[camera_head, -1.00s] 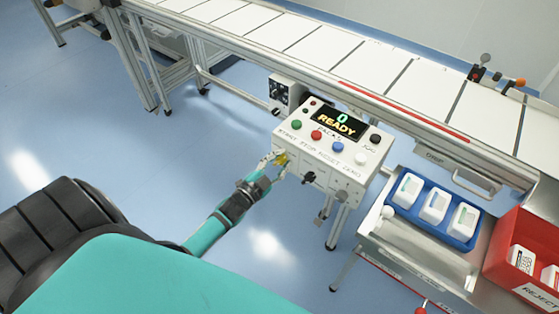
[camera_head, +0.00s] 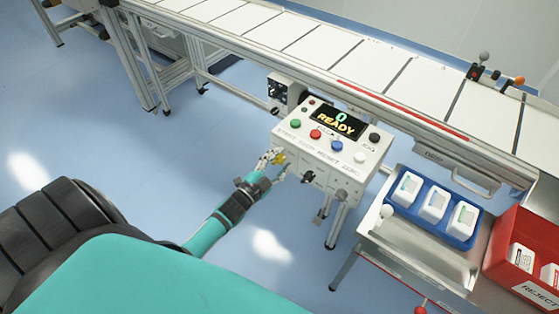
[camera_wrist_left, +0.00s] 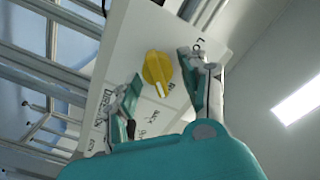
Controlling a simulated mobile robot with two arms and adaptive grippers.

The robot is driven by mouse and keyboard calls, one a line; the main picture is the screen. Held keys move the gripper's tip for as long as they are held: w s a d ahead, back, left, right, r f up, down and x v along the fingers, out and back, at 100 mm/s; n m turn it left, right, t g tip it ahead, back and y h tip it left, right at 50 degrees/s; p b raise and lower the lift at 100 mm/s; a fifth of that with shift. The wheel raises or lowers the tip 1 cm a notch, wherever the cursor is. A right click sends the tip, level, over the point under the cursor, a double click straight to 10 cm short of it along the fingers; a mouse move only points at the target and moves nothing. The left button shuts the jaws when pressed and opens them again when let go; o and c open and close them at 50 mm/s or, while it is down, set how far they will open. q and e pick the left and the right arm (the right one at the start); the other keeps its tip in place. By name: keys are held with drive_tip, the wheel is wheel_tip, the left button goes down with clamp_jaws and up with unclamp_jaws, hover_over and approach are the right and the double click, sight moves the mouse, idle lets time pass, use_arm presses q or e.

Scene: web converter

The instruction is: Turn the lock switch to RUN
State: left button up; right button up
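The lock switch is a yellow knob (camera_wrist_left: 157,70) on a side face of the white control box. A pale mark on it points toward the bottom of the left wrist view. Lettering surrounds it, mostly too small to read. In the head view the yellow knob (camera_head: 279,158) shows at the box's left side, partly hidden by my fingers. My left gripper (camera_head: 276,166) is open, with one finger on each side of the knob in the left wrist view (camera_wrist_left: 160,75). A gap shows between fingers and knob; depth is hard to tell. My right gripper is not in view.
The control box (camera_head: 350,172) has several coloured buttons and a display (camera_head: 338,121) reading 0 READY. A black knob (camera_head: 311,177) sits on its front. A conveyor (camera_head: 300,42) runs behind. A blue tray (camera_head: 456,238) and red bin (camera_head: 512,258) stand at right.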

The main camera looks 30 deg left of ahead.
use_arm(q)
drive_tip(key=s+a, duration=0.1)
drive_tip(key=s, duration=1.1)
idle(0.4)
drive_tip(key=s+d+f+n+g+y, duration=0.1)
drive_tip(key=s+f+n+g, duration=0.2)
drive_tip(key=f, duration=0.6)
drive_tip(key=s+d+f+n+g, duration=0.1)
drive_tip(key=s+d+f+g, duration=0.15)
drive_tip(key=s+f, duration=0.45)
drive_tip(key=s+d+f+n+g+y, duration=0.1)
drive_tip(key=s+f+g, duration=0.15)
drive_tip(key=f, duration=0.85)
drive_tip(key=s+d+f+n+g, duration=0.1)
drive_tip(key=s+f+g, duration=0.3)
drive_tip(key=s, duration=0.6)
drive_tip(key=s+d+f+n+g, duration=0.1)
drive_tip(key=s+d+f+g, duration=0.2)
drive_tip(key=s+f+g, duration=0.2)
drive_tip(key=s+f, duration=0.3)
drive_tip(key=s, duration=0.1)
drive_tip(key=shift+s+d+f+n, duration=0.15)
drive_tip(key=shift+s+n, duration=0.25)
